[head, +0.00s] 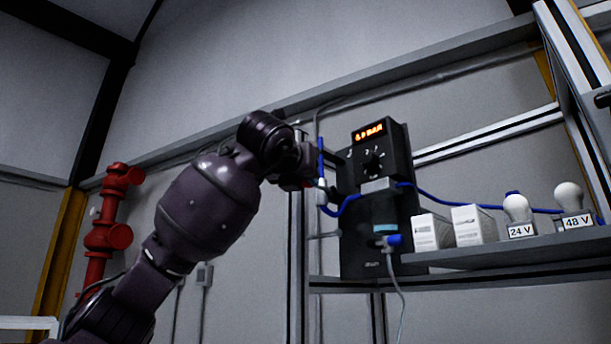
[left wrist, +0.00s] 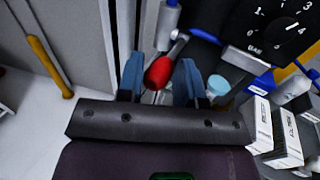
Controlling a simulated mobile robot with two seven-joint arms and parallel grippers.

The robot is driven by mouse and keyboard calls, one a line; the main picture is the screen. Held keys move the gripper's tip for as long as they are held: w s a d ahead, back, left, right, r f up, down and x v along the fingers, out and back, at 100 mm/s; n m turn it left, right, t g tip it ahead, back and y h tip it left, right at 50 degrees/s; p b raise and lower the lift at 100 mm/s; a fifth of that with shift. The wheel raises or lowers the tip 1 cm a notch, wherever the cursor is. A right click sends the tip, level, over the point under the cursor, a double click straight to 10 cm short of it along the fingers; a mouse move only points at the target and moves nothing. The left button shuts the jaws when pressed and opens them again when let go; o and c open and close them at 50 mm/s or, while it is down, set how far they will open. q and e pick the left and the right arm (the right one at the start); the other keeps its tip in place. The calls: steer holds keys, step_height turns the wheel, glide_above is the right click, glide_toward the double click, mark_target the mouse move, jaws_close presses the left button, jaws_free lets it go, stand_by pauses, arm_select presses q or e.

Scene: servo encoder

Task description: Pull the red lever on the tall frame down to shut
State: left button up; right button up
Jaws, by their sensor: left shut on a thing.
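The red lever (left wrist: 158,73) shows in the left wrist view as a rounded red grip on a thin metal rod that runs up and to the right. My left gripper (left wrist: 160,62) is shut on the red grip, with one blue finger on each side. In the head view my left gripper (head: 304,168) is at the left side of the black panel unit (head: 362,235), which is mounted on the tall metal frame (head: 297,260). My arm and gripper hide most of the lever there. My right gripper is not in view.
Blue tubing (head: 440,198) runs from the panel unit to the right. A grey shelf (head: 500,255) holds white boxes (head: 474,225) and bulbs labelled 24 V (head: 517,208) and 48 V (head: 569,197). A red pipe (head: 108,236) stands at the left wall.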

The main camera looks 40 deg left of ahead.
arm_select(q)
steer(key=shift+o, duration=1.2)
steer(key=shift+a, duration=0.2)
steer(key=o, duration=0.5)
steer(key=shift+s+a, duration=0.15)
steer(key=shift+a, duration=0.15)
steer(key=shift+d, duration=0.3)
steer(key=shift+s+a, duration=0.15)
steer(key=shift+s, duration=1.3)
steer(key=shift+s+a, duration=0.15)
steer(key=shift+s, duration=1.35)
steer(key=shift+s+a, duration=0.15)
steer(key=shift+s, duration=1.3)
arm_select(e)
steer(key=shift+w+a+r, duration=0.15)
